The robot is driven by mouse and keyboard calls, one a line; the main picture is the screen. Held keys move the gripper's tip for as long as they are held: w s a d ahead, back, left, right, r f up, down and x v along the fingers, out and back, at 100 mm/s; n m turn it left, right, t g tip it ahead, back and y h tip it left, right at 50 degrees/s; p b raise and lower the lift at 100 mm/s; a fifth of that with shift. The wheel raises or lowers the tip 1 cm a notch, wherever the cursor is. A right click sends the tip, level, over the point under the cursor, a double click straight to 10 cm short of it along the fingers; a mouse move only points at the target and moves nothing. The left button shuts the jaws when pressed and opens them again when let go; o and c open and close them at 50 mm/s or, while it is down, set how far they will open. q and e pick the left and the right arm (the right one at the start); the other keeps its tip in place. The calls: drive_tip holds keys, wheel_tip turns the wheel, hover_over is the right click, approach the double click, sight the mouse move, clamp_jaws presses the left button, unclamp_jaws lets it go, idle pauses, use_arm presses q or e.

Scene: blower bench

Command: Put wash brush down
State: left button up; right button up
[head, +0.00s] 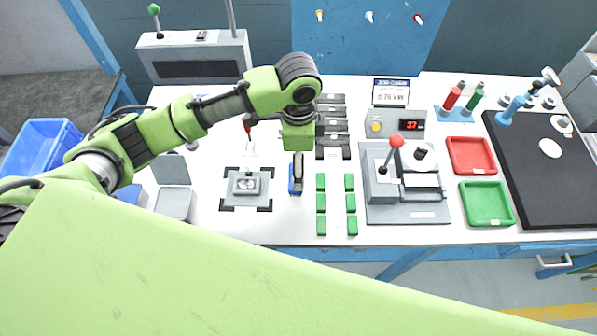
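My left gripper (297,158) points down over the middle of the white bench, seen from above. A narrow blue and dark item (296,185) with a pale strip shows directly below it and may be the wash brush. The wrist hides its upper part. I cannot tell whether the fingers close on it or whether it touches the bench. My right gripper is not in view.
Green blocks (321,202) stand in two columns right of the blue item. A grey fixture (246,187) with corner marks lies left. A red-knobbed lever press (404,214), red tray (471,137) and green tray (505,224) stand right. Slotted grey holders (332,126) lie behind.

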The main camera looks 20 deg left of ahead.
use_arm(q)
drive_tip(key=shift+r, duration=2)
